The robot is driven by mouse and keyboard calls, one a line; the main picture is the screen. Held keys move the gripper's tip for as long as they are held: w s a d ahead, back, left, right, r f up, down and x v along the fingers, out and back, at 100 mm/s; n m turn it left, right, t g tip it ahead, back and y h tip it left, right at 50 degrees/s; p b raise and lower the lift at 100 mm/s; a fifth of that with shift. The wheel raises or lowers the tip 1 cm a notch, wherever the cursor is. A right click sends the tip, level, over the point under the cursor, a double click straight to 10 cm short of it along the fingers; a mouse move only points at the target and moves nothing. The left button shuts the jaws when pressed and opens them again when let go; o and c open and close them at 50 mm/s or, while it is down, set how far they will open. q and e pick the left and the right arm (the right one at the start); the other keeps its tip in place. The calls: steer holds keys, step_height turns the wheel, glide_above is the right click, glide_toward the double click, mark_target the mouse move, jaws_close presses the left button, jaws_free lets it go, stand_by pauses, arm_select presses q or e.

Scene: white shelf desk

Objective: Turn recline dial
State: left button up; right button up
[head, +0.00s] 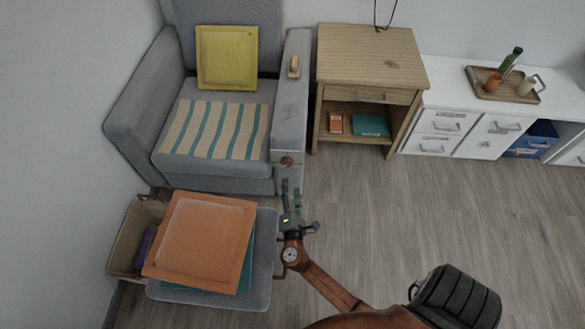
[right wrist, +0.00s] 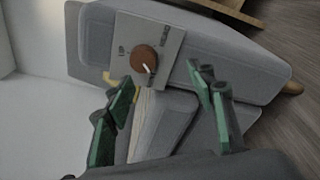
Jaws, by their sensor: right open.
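The recline dial (head: 287,161) is a round brown knob on the front of the grey armchair's right armrest. In the right wrist view the dial (right wrist: 144,59) sits on a light plate with small markings, and a white pointer shows on its lower right side. My right gripper (head: 291,189) is just in front of and below the dial in the head view. Its green-padded fingers (right wrist: 164,80) are open and empty, with the dial ahead of them and apart from them. My left gripper is not in view.
The grey armchair (head: 118,120) holds a yellow cushion (head: 227,57) and a striped cloth (head: 214,128). An orange cushion (head: 200,240) lies on a grey ottoman (head: 262,255) beside a box (head: 125,245). A wooden side table (head: 372,50) stands right of the armchair. Floor at right is clear.

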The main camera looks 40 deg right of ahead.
mark_target(288, 165)
steer(key=shift+h, duration=0.4)
steer(key=w+d, duration=0.1)
steer(key=w, duration=0.1)
steer(key=w+d+r+b, duration=0.1)
steer(key=w, duration=0.1)
steer(key=w+d+b, duration=0.1)
steer(key=d, duration=0.1)
steer(key=shift+w+r, duration=0.4)
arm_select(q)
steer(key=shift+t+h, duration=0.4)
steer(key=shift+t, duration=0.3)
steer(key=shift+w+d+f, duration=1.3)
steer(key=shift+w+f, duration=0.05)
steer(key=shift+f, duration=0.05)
arm_select(e)
steer(key=shift+w+d+r+t, duration=0.15)
steer(key=shift+w+d+t, duration=0.15)
steer(key=shift+w+d, duration=0.2)
steer(key=shift+c, duration=0.4)
